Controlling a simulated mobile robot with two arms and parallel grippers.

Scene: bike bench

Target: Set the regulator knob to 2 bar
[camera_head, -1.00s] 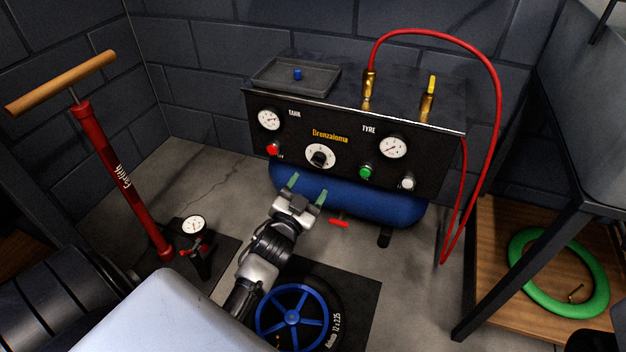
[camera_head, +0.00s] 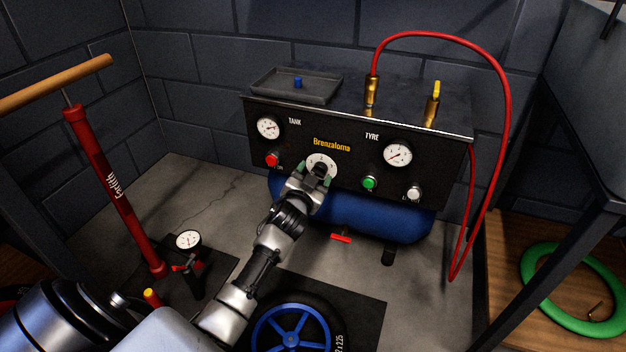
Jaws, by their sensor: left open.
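The regulator knob (camera_head: 320,169) is a black knob on a white round dial (camera_head: 323,158) in the middle of the compressor's black front panel (camera_head: 350,180). My left gripper (camera_head: 315,173) is right in front of the knob, its green-tipped fingers open on either side of it. The gripper hides the lower part of the dial, and the knob's pointer and the scale cannot be read. I cannot tell whether the fingers touch the knob. My right gripper is not in view.
The tank gauge (camera_head: 268,128) and red button (camera_head: 272,160) are left of the dial. The tyre gauge (camera_head: 398,155), green button (camera_head: 370,183) and white button (camera_head: 414,194) are right. A red hose (camera_head: 508,110) loops at right. A wheel (camera_head: 291,334) and floor pump (camera_head: 112,190) stand below and left.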

